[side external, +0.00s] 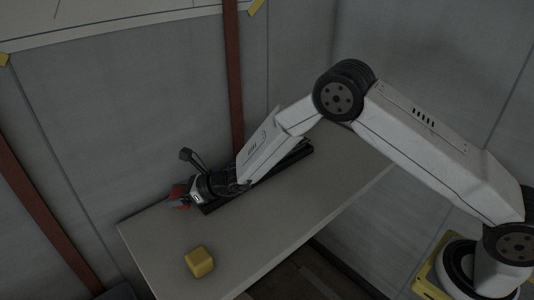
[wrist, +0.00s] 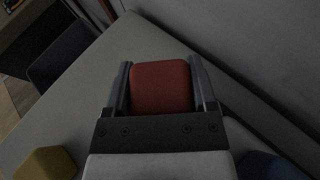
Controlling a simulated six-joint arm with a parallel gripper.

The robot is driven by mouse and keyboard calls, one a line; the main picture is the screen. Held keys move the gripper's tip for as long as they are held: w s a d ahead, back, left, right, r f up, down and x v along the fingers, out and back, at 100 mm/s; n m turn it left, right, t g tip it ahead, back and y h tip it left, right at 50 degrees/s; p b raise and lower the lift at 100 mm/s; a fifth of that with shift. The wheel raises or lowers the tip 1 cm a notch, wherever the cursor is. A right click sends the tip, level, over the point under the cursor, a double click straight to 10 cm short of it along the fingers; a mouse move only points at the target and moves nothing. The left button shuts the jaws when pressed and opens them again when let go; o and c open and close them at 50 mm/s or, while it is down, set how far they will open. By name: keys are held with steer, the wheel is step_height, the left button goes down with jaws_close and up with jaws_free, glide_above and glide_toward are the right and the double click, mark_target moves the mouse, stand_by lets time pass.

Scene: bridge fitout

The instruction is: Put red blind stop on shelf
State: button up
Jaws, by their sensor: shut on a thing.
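The red block (wrist: 161,88), which I take for the red blind stop, sits between the two fingers of my gripper (wrist: 160,66) in the wrist view. My gripper is shut on it. In the side view the red block (side external: 177,191) shows in part at the tip of my gripper (side external: 181,197), near the back left of the pale surface (side external: 285,212). I cannot tell whether the block touches that surface. A long dark strip or ledge (side external: 296,156) lies along the back, partly hidden by my arm; I cannot tell if it is the shelf.
A yellow cube (side external: 199,262) rests near the front left of the pale surface; it also shows in the wrist view (wrist: 46,163). A dark blue object (wrist: 266,166) shows at the lower right of the wrist view. A grey wall (side external: 130,110) stands close behind. The front right surface is clear.

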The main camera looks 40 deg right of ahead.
steer(key=shift+f, duration=0.55)
steer(key=o, duration=1.2)
steer(key=shift+r, duration=0.1)
steer(key=shift+r, duration=0.35)
steer(key=shift+s+d+r, duration=0.1)
steer(key=shift+r, duration=0.15)
steer(key=v, duration=1.1)
steer(key=shift+s+d, duration=0.25)
steer(key=shift+d, duration=0.05)
